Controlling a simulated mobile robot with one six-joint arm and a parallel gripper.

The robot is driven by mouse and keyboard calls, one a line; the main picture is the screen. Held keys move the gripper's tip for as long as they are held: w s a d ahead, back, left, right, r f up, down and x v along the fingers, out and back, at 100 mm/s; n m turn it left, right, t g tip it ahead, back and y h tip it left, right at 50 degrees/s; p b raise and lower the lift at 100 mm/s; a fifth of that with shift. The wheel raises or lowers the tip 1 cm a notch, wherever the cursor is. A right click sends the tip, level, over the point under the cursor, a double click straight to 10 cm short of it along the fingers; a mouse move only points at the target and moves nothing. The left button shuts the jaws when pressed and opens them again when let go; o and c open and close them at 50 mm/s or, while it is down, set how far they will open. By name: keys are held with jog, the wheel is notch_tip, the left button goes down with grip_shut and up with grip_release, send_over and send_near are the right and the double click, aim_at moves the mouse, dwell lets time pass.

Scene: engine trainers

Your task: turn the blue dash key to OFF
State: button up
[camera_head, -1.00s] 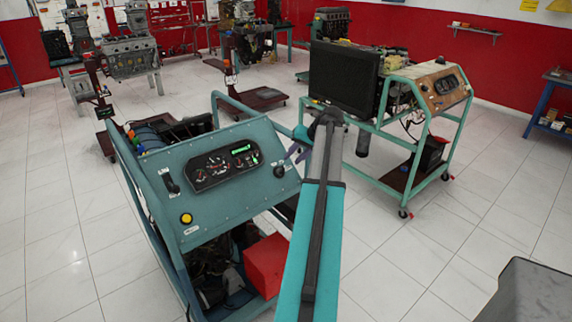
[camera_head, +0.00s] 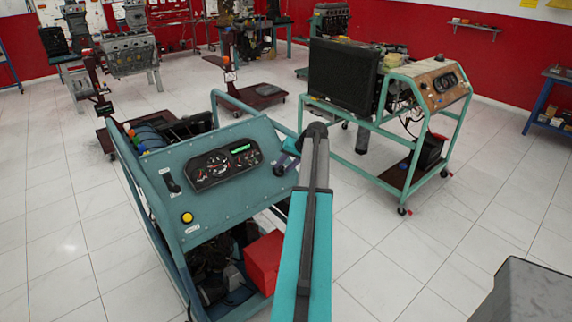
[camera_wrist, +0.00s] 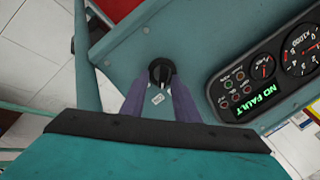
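The dash key is a small black knob (camera_wrist: 160,72) on the blue-green dash panel (camera_head: 185,212), right of the gauges. In the wrist view it stands between the tips of my gripper's purple fingers (camera_wrist: 160,82), one on each side. The fingers are apart; I cannot tell whether they touch the knob. A small white label (camera_wrist: 157,98) shows below the knob, its text unreadable. In the head view my gripper (camera_head: 282,164) is at the panel's right edge and largely hides the knob.
The gauge cluster (camera_wrist: 275,75) with a green "NO FAULT" display is close beside my gripper. A yellow button (camera_head: 187,217) is lower left on the panel. A red box (camera_head: 264,262) sits below in the frame. Another engine trainer (camera_head: 345,78) stands behind to the right.

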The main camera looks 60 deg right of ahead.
jog(key=shift+c, duration=0.4)
grip_shut()
jog(key=shift+w+d+r, duration=0.1)
jog(key=shift+d, duration=0.4)
jog(key=shift+a, duration=0.3)
jog(key=shift+s+a+f, duration=0.2)
jog(key=shift+f, duration=0.05)
